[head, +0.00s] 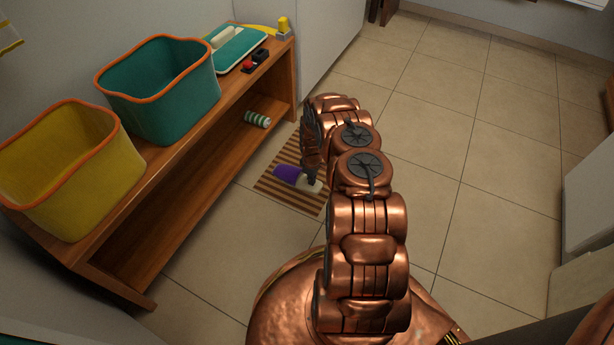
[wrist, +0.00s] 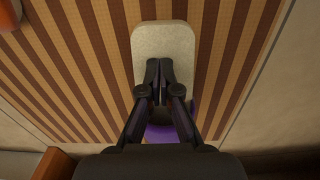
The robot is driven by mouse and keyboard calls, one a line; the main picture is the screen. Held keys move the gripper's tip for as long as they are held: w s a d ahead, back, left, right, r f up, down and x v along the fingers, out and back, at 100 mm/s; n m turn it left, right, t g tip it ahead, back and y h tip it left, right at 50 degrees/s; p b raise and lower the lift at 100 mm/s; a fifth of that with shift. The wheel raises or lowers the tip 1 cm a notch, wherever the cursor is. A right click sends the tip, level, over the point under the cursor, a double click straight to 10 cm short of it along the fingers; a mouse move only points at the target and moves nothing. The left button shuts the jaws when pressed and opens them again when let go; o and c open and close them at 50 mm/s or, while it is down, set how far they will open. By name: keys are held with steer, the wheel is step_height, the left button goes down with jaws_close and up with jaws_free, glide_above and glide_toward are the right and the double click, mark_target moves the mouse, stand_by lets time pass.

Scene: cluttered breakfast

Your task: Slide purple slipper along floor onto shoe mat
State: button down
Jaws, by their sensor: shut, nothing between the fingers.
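The purple slipper (head: 287,173) lies on the brown-and-tan striped shoe mat (head: 270,187), beside the wooden shelf. In the wrist view its pale insole (wrist: 165,40) points to the top of the picture. Part of its purple upper (wrist: 160,133) shows between my fingers. Stripes of the mat (wrist: 100,55) show on both sides of the slipper. My gripper (wrist: 160,98) is shut and empty, with its fingertips over the insole. I cannot tell whether they touch it. In the head view my arm hides most of the gripper and the right part of the mat.
A wooden shelf unit (head: 185,165) stands on the left, carrying a yellow bin (head: 60,170), a teal bin (head: 165,95) and a teal lidded box (head: 237,48). A green-and-white striped roll (head: 257,119) lies on its lower level. Open tiled floor (head: 480,150) lies to the right.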

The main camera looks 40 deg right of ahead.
step_height(320, 180, up, 10)
steer(key=p, duration=0.2)
steer(key=shift+p, duration=0.4)
steer(key=s+a+r+m+p, duration=0.15)
steer(key=a+r+p, duration=0.4)
steer(key=r, duration=1.25)
steer(key=s+a+r+m+g+p, duration=0.1)
steer(key=s+a+r+p, duration=0.4)
steer(key=r, duration=1.2)
steer(key=a+r+m+p, duration=0.1)
steer(key=a+r+p, duration=0.4)
steer(key=r, duration=1.3)
steer(key=s+a+r+p, duration=0.4)
steer(key=s+r+p, duration=0.15)
steer(key=r, duration=0.45)
steer(key=s+a+r+p, duration=0.3)
steer(key=s+r+p, duration=0.2)
steer(key=s+r, duration=0.3)
steer(key=s+a+r+p, duration=0.3)
steer(key=s+r+p, duration=0.1)
steer(key=s+r, duration=0.3)
steer(key=s+a+r+m+p, duration=0.1)
steer(key=s+a+r+p, duration=0.3)
steer(key=s, duration=0.5)
step_height(320, 180, up, 3)
steer(key=shift+s+f+g+p, duration=0.15)
steer(key=shift+s+g+p, duration=0.25)
steer(key=shift+p, duration=0.15)
steer(key=shift+d+m, duration=0.1)
steer(key=shift+m, duration=0.15)
